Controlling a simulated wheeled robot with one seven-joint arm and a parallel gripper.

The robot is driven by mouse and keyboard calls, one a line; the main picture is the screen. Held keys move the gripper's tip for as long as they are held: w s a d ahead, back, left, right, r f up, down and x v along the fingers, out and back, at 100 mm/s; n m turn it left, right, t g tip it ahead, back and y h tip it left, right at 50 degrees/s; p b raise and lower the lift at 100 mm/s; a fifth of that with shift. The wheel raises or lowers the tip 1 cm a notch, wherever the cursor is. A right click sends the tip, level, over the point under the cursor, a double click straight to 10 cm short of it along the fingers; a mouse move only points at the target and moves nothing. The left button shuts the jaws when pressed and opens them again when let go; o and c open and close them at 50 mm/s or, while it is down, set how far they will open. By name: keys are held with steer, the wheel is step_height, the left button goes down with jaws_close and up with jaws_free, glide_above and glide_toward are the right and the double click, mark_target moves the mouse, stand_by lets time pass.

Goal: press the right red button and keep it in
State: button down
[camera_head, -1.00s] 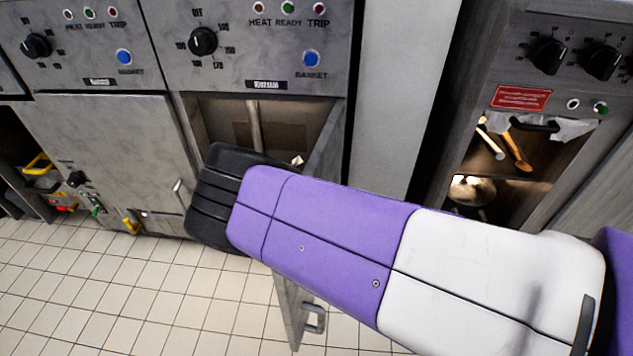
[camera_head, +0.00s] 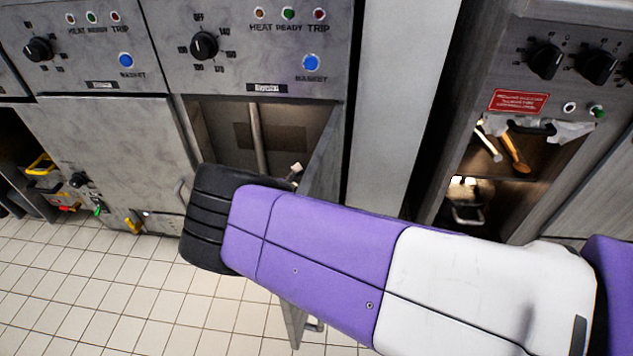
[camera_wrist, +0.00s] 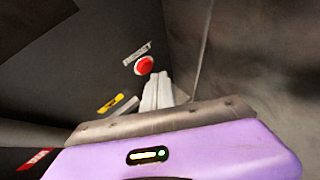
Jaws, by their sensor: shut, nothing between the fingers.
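A round red button (camera_wrist: 144,65) shows in the wrist view on a dark panel, below a small light label. It is the only red button I can make out there, and the head view does not show it. My gripper (camera_wrist: 160,78) is shut and empty in the wrist view. Its pale fingers stand close together just right of and below the button. I cannot tell whether they touch it. In the head view my arm reaches into the open bay under the right fryer panel and hides most of the gripper.
The open cabinet bay (camera_head: 222,112) has a vertical pipe (camera_head: 257,140) inside and an open door (camera_head: 325,150) at its right. Tiled floor (camera_head: 60,300) is clear at lower left.

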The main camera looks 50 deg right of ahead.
steer(key=s+a+p, duration=0.1)
steer(key=a, duration=0.1)
steer(key=s+a+p, duration=0.2)
stand_by(0.4)
steer(key=shift+p, duration=0.3)
